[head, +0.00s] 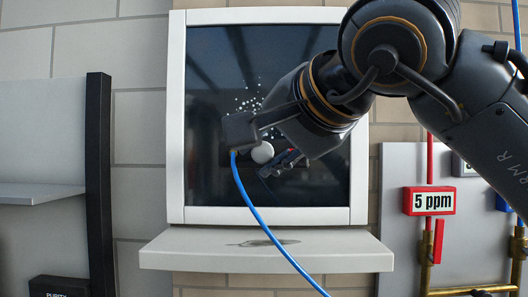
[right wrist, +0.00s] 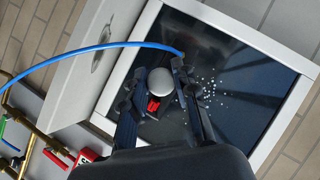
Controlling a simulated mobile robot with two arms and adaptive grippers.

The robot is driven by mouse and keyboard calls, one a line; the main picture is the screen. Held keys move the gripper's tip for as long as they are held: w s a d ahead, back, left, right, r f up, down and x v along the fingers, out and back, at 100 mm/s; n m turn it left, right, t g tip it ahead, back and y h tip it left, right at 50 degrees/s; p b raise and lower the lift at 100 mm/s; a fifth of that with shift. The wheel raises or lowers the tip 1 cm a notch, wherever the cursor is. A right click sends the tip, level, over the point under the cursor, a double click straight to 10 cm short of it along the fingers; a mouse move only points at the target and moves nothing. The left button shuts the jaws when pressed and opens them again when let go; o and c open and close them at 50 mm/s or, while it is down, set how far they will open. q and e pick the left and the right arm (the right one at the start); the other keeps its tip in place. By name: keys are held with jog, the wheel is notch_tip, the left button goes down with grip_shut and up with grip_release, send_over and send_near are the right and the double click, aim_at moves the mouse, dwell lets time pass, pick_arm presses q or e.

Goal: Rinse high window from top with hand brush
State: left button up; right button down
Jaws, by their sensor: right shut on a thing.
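The window (head: 206,187) is a dark pane in a white frame on the wall ahead; it also shows in the right wrist view (right wrist: 257,95). White specks (head: 250,104) cluster near its middle, left of my wrist. My right gripper (head: 270,156) is in front of the pane's middle, shut on what I take to be the hand brush, whose pale rounded end (head: 262,152) shows between the fingers. In the right wrist view the pale end (right wrist: 160,82) has a red part below it. The rest of the brush is hidden, and contact with the glass cannot be told. My left gripper is out of view.
A blue hose (head: 251,204) hangs from beside the right gripper across the white sill (head: 330,251). A grey shelf (head: 42,192) with a black post (head: 99,180) stands left.

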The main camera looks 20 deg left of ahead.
jog(key=shift+s+d+r+b, duration=0.1)
jog(key=shift+s+d+b, duration=0.15)
jog(key=shift+s, duration=0.55)
jog(key=shift+s+d+b, duration=0.25)
jog(key=shift+s+b, duration=0.05)
jog(key=shift+s, duration=0.55)
jog(key=shift+s+d+r+b, duration=0.1)
jog(key=shift+s+d+b, duration=0.15)
jog(key=shift+s, duration=0.55)
jog(key=s, duration=0.2)
jog(key=s+d+b, duration=0.1)
jog(key=s, duration=0.1)
jog(key=shift+s+d, duration=0.15)
jog(key=shift+s, duration=0.25)
